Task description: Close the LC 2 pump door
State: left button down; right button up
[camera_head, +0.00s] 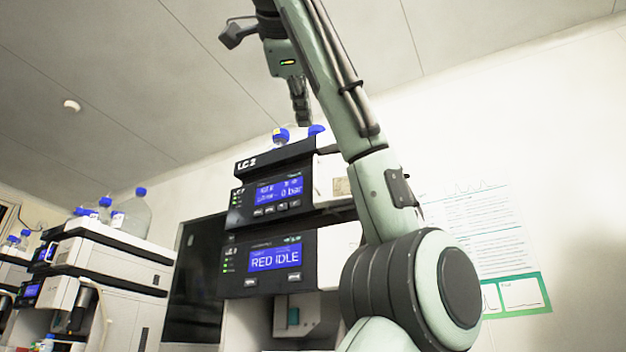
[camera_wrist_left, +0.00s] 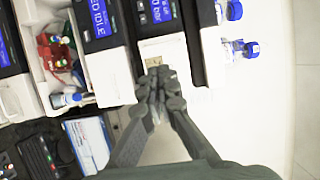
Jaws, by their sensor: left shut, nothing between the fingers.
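The LC 2 stack (camera_head: 247,163) stands in the middle of the head view. Its upper unit has a blue display (camera_head: 279,190) reading 0 bar; the unit below has a display (camera_head: 275,258) reading RED IDLE. A large dark panel (camera_head: 197,285) stands upright at the stack's left; I cannot tell whether it is the pump door. My left gripper (camera_head: 303,112) points down above the stack's top, apart from it in the head view. In the left wrist view its fingers (camera_wrist_left: 155,92) are together and empty, in front of a white face with a tan patch (camera_wrist_left: 153,62). My right gripper is out of view.
Blue-capped bottles (camera_head: 281,136) stand on top of the stack. Another stack (camera_head: 110,260) with bottles on it stands at the left. A poster (camera_head: 515,245) hangs on the right wall. The left wrist view shows a tray with small items (camera_wrist_left: 58,55) and a keyboard (camera_wrist_left: 40,158).

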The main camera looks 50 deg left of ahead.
pick_arm(q)
jog(key=p, duration=0.2)
send_near(315, 170)
jog(key=p+x, duration=0.1)
jog(key=x, duration=0.5)
jog(key=shift+w+a, duration=0.3)
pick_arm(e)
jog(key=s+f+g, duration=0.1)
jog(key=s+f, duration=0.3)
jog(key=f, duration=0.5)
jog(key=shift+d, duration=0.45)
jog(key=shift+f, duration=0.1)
